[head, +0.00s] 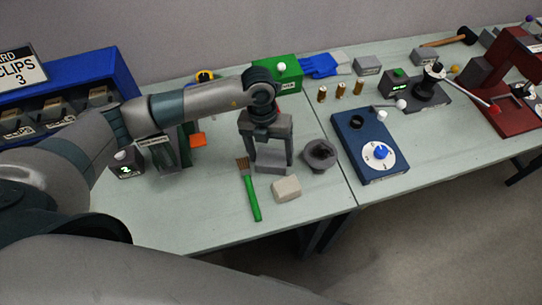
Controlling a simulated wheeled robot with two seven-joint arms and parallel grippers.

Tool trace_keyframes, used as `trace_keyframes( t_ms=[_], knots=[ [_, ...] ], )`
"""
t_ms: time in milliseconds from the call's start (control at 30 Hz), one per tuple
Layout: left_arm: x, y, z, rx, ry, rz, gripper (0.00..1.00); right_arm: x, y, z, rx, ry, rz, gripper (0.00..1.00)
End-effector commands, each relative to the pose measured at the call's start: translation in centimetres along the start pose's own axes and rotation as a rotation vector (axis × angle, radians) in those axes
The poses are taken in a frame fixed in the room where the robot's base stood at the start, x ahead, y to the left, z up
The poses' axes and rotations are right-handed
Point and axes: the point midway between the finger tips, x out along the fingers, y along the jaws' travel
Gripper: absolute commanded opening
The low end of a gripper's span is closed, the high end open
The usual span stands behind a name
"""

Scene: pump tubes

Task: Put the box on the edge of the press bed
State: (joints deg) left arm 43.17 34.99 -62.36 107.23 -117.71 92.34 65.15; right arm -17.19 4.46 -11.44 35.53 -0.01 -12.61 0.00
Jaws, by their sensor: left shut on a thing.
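My left gripper (269,158) points down over the middle of the near table, its two fingers on either side of a grey box (272,166). It is shut on this box; the fingers hide part of its sides. I cannot tell whether the box touches the table. A red press-like machine (513,82) stands at the far right, cut off by the picture edge; its bed is only partly visible. My right gripper is not in view.
A green-handled brush (250,188), a beige block (286,189) and a dark round part (320,155) lie close to the gripper. A blue dial unit (370,147) stands to the right, with several brass cylinders (340,90) behind.

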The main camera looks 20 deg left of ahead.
Motion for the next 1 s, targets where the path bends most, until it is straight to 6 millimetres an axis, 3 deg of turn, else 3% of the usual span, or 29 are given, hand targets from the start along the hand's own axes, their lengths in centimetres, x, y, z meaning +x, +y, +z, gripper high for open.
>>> trace_keyframes(
  t_ms=[33,100,367,700,1000],
  knots=[
    [-0.1,0.0,0.1,0.001,-0.002,-0.001,0.39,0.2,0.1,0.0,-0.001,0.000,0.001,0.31],
    [-0.5,-0.1,0.1,0.001,-0.003,-0.001,0.28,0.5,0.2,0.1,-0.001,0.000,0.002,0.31],
    [-3.5,-0.5,-0.2,0.003,-0.007,-0.002,0.28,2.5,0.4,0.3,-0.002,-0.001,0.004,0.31],
    [-6.7,-7.2,1.7,0.004,-0.004,-0.003,0.28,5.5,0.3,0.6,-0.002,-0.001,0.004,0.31],
    [-8.9,-11.3,3.0,0.001,-0.002,-0.001,0.28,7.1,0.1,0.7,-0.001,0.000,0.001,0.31]
  ],
)
